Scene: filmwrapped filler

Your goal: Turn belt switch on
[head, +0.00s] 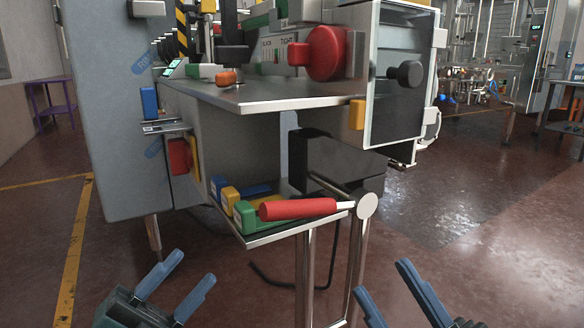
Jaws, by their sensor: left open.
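The grey machine cabinet (105,110) carries a blue block-shaped control (149,102) and, lower, a red block-shaped control (179,157) with a yellow plate (195,158) beside it. No readable label tells me which control is the belt switch, and I cannot tell any on or off position. My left gripper (194,265) is at the bottom left, blue fingers apart, empty, in front of and below these controls. My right gripper (382,278) is at the bottom right, fingers apart and empty. Neither touches the machine.
A small shelf (262,238) on metal legs juts out, holding a red-handled tool (298,208) and green, yellow and blue blocks. Above it is a steel table (290,102) with a large red knob (326,53) and a clear-doored box with a black knob (410,74). Open floor lies right.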

